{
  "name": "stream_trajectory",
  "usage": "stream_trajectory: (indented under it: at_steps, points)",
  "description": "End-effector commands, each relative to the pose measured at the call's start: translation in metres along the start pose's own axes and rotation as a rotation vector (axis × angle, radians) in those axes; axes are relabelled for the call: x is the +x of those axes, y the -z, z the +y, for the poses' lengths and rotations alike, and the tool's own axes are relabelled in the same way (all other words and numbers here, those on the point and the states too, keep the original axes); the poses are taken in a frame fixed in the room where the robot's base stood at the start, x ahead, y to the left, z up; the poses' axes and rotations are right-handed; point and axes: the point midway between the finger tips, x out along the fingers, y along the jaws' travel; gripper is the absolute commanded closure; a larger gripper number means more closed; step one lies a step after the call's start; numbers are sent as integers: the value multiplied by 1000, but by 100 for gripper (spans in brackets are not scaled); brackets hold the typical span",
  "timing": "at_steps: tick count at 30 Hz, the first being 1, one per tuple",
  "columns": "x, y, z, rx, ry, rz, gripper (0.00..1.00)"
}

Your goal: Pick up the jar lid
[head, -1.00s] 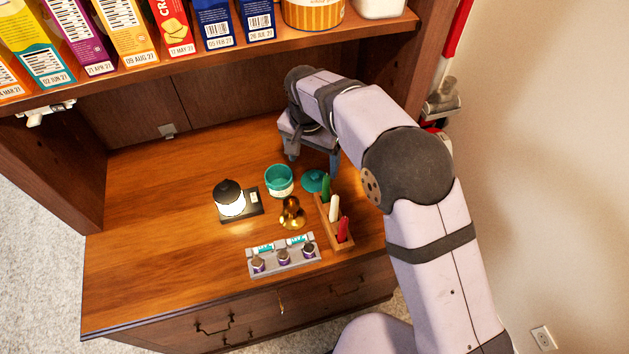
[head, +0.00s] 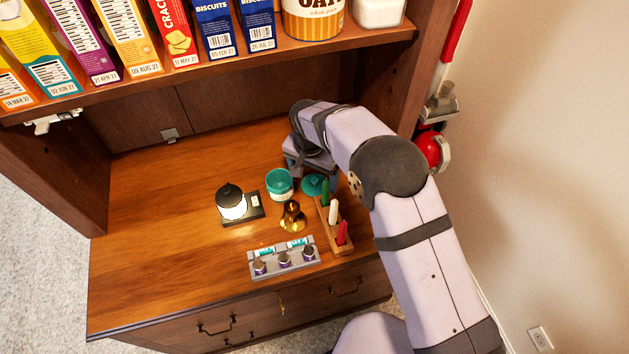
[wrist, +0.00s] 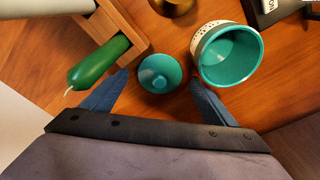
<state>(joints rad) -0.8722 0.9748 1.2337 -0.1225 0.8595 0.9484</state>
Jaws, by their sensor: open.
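The jar lid (wrist: 160,73) is a round teal disc with a small knob on top, lying on the wooden surface. In the head view the lid (head: 313,184) is partly hidden by my arm and gripper. The teal-lined jar (wrist: 228,55) stands open beside it; it also shows in the head view (head: 280,184). My gripper (wrist: 152,92) is open, with its two blue fingers apart, one toward each side of the lid. The lid lies in line with the gap between the fingertips. Nothing is held.
A wooden holder (wrist: 119,22) with a green candle (wrist: 98,63), plus white and red ones, stands close to one finger. A brass bell (head: 293,216), a lantern (head: 231,202) and a grey tray (head: 283,264) stand nearby. The shelf (head: 230,68) overhangs the back. The left of the surface is clear.

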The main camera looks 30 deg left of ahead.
Motion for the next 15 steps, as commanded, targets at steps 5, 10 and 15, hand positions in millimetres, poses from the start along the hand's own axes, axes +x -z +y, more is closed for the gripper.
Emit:
stream_trajectory:
  at_steps: [5,10,15]
  points:
    - [9,0,0,0,1,1,20]
    - [9,0,0,0,1,1,20]
    - [9,0,0,0,1,0,53]
